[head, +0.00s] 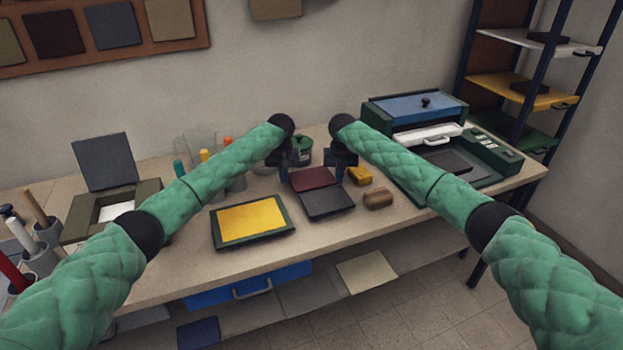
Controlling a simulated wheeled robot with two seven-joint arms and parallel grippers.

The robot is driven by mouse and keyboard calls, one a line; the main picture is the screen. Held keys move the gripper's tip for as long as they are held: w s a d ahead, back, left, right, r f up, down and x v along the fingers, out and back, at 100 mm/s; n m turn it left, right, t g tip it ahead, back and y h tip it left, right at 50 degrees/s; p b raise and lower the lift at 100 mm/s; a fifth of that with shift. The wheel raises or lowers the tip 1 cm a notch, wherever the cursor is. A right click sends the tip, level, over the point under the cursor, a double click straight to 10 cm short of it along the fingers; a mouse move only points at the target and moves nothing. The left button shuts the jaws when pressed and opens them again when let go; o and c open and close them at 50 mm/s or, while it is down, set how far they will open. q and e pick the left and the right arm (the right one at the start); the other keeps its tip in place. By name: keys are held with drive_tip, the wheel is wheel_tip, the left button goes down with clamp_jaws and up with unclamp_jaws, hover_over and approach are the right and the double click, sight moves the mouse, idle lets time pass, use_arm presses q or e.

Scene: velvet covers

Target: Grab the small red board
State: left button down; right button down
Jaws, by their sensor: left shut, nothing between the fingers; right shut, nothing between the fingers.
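The small red board (311,179) is a dark red flat panel near the middle of the workbench. It lies at the back edge of a black board (327,203); I cannot tell whether it rests on it or beside it. My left gripper (284,174) is shut and empty, close to the red board's left side. My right gripper (340,172) is shut and empty, close to the red board's right side. Both fingertips are small and dark in the picture, so whether they touch the board is unclear.
A yellow panel in a dark green frame (252,222) lies front left on the bench (175,268). A yellow block (359,176) and a brown block (378,200) sit to the right. A green pot (301,150) stands behind. A green machine (425,145) fills the bench's right end.

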use_arm(q)
drive_tip(key=shift+s+d, duration=0.1)
drive_tip(key=shift+d, duration=0.1)
use_arm(e)
drive_tip(key=shift+s+a, duration=0.1)
drive_tip(key=shift+a, duration=0.05)
use_arm(q)
drive_tip(key=shift+f, duration=0.15)
use_arm(e)
drive_tip(key=shift+a+f, duration=0.15)
drive_tip(key=shift+a, duration=0.05)
use_arm(q)
drive_tip(key=shift+d, duration=0.1)
